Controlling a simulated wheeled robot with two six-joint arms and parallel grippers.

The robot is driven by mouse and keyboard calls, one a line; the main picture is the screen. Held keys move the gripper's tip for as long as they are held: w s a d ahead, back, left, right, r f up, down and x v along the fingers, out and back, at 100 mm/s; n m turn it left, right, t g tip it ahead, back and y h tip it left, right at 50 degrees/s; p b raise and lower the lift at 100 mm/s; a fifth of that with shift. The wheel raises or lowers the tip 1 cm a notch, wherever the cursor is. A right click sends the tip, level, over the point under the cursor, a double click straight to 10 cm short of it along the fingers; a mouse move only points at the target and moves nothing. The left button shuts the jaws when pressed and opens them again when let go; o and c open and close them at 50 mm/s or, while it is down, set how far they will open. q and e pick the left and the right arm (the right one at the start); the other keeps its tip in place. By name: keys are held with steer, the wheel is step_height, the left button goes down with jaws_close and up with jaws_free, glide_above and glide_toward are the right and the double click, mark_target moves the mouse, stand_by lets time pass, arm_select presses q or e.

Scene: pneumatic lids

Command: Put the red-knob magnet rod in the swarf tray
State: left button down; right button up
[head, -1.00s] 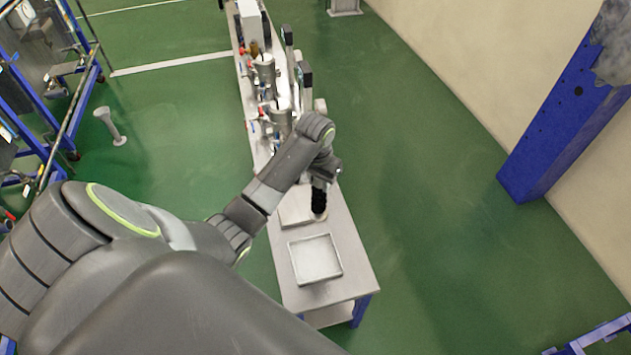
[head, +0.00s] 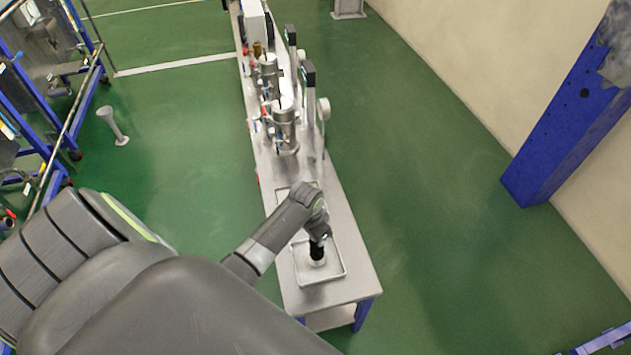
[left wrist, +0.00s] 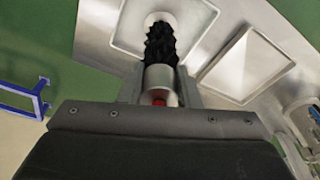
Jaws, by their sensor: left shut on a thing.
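My left gripper (head: 319,237) is shut on the red-knob magnet rod (head: 317,251). In the left wrist view the gripper (left wrist: 160,90) grips the rod's metal collar, with the red knob (left wrist: 159,100) between the fingers. The rod's lower length (left wrist: 160,45) is coated in shaggy black swarf, with a pale round end. The rod hangs roughly upright over the near square metal tray (head: 334,268), which also shows in the left wrist view (left wrist: 122,38). I cannot tell whether its end touches the tray floor. My right gripper is not in view.
A second shallow tray (left wrist: 245,68) lies beside the near one, partly hidden by my arm in the head view. Metal cylinders (head: 285,130) with fittings stand farther along the narrow bench (head: 355,285). Bare bench top surrounds the near tray.

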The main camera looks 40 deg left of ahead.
arm_select(q)
steer(key=shift+w+f, duration=0.1)
steer(key=shift+f, duration=0.5)
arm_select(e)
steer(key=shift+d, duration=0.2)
arm_select(q)
steer(key=shift+f, duration=0.15)
steer(key=c, duration=1.1)
jaws_free()
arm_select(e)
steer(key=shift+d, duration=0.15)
arm_select(q)
steer(key=shift+o, duration=0.2)
step_height(320, 180, up, 12)
steer(key=s+p, duration=0.1)
steer(key=shift+s+a, duration=0.25)
steer(key=shift+s, duration=0.1)
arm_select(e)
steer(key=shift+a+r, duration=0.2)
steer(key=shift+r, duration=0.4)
